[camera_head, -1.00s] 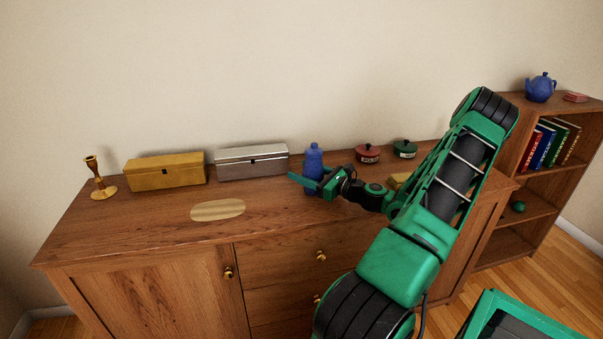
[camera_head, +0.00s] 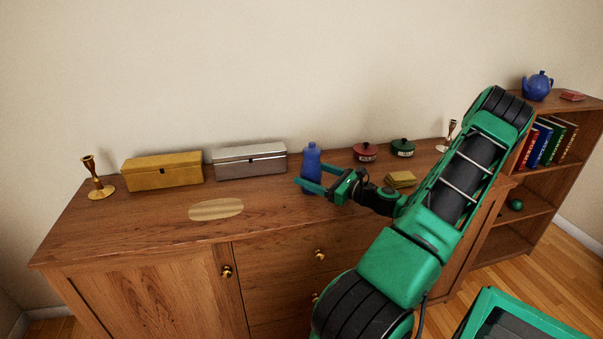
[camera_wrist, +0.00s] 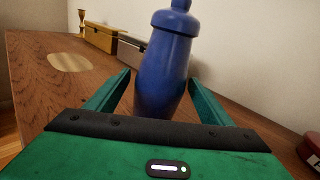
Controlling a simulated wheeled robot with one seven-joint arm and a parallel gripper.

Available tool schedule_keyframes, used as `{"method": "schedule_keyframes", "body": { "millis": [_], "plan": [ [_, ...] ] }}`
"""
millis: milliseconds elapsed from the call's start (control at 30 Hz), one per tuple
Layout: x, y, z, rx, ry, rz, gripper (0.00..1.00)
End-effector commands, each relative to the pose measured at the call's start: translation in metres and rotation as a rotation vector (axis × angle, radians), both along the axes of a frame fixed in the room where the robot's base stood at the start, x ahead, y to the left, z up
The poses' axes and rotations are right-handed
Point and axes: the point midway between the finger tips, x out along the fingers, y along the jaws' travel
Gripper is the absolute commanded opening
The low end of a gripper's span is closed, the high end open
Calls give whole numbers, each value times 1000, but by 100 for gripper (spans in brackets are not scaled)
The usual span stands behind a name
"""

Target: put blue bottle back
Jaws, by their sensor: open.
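The blue bottle (camera_head: 311,164) stands upright on the wooden sideboard, just right of the silver box. My gripper (camera_head: 311,186) is open beside it, its fingers pointing left at the bottle's lower part. In the wrist view the bottle (camera_wrist: 166,62) rises between and just beyond the two spread green fingers (camera_wrist: 160,100). A gap shows between the bottle and each finger there. The bottle's base is hidden behind my gripper.
A silver box (camera_head: 250,161), a gold box (camera_head: 162,171) and a brass candlestick (camera_head: 97,178) stand to the left. A pale oval patch (camera_head: 216,209) lies in front. Red (camera_head: 365,152) and green (camera_head: 402,147) lidded pots and a yellow stack (camera_head: 400,179) are to the right.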

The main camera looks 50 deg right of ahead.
Motion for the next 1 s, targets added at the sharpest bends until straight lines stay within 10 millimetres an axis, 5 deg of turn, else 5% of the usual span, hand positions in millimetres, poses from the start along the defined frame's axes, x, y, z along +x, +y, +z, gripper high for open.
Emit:
{"method": "schedule_keyframes", "body": {
  "millis": [400,1000],
  "plan": [
    [-68,-11,0,0,0,-1,75],
    [-75,-11,0,-1,-1,1,75]
  ]
}}
